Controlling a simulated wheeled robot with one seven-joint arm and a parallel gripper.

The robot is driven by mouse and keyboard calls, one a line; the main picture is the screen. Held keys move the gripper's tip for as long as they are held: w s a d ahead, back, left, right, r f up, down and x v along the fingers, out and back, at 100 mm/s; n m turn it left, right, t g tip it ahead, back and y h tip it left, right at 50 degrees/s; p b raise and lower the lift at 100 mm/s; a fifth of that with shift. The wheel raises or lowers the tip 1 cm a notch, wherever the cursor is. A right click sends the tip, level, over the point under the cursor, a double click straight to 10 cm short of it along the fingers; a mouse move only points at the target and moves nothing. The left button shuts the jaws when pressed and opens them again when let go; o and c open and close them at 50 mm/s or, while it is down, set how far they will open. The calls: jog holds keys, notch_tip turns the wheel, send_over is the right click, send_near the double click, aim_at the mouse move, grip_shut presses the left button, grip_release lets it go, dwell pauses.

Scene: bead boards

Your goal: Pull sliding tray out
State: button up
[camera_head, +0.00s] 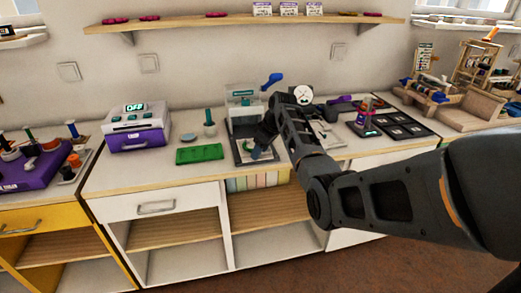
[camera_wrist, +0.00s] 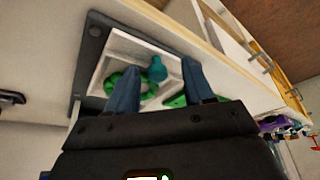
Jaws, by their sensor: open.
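The sliding tray (camera_wrist: 125,48) is a shallow white tray on a dark grey base (camera_wrist: 92,45), seen in the wrist view. It holds a green ring-shaped piece (camera_wrist: 117,86) and has a teal knob (camera_wrist: 157,69) near one edge. In the head view the tray's station is a clear-fronted press with a blue lever (camera_head: 272,79) on the counter, partly hidden by my arm. My gripper (camera_head: 257,150) is low over the tray. In the wrist view its two blue fingers (camera_wrist: 157,62) are apart, one on each side of the knob, with gaps visible. Contact with the knob does not show.
A purple and white machine (camera_head: 137,128) reading OFF stands farther left. The counter's front edge is close.

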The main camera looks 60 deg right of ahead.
jog(key=v, duration=0.7)
jog(key=shift+r, duration=0.35)
jog(key=shift+s, duration=0.15)
